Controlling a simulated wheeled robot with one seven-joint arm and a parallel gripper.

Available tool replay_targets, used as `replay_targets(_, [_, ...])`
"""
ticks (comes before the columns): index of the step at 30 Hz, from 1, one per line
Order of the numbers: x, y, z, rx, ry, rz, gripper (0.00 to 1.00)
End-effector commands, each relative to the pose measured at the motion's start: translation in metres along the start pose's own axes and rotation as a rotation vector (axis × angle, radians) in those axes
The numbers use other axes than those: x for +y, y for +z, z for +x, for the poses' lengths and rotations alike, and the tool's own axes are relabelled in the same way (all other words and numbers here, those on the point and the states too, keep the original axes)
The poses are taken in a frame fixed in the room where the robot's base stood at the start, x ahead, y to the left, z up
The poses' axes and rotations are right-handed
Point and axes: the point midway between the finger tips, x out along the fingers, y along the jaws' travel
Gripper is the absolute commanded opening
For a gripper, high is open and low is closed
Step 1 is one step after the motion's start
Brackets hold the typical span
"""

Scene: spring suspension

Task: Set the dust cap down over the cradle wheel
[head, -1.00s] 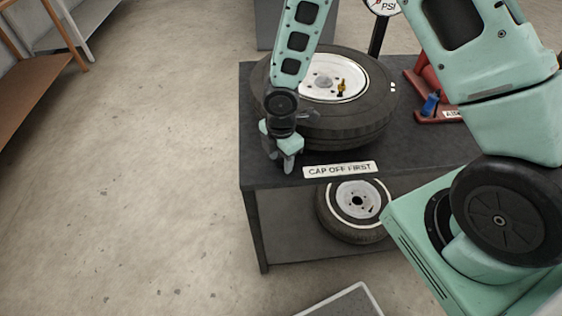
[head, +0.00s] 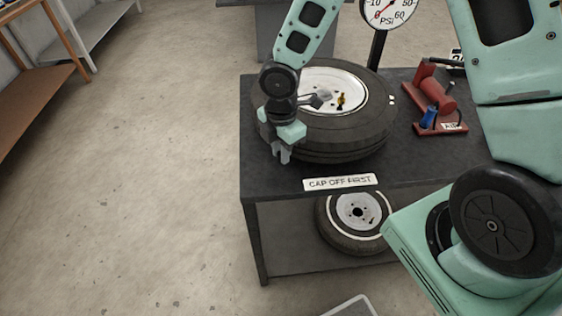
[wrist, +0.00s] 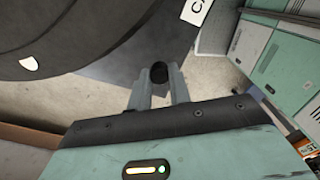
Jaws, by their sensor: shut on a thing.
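My gripper (head: 281,155) hangs over the left front part of the bench, just left of and in front of the big tire. In the wrist view its fingers (wrist: 159,84) are shut on a small round black piece, which looks like the dust cap (wrist: 159,73). The cap cannot be made out in the head view. A large wheel (head: 345,135) with a white rim lies on the bench top, with a small yellow fitting (head: 341,101) on the rim. A smaller whitewall wheel (head: 357,212) leans on the lower shelf. I cannot tell which is the cradle wheel.
A "CAP OFF FIRST" label (head: 339,182) sits on the bench's front edge (head: 400,187). A red air tool (head: 440,105) with a blue part is at the right. A PSI gauge (head: 389,10) stands behind. The floor at left is clear.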

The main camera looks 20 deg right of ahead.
Motion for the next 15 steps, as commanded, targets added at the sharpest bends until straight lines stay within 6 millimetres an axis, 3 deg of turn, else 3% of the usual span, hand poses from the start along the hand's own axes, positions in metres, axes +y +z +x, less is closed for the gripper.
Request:
replay_targets(6, [0.000, 0.000, -0.028, 0.000, 0.000, 0.001, 0.00])
replay_targets(15, [0.000, 0.000, -0.051, 0.000, -0.001, -0.001, 0.00])
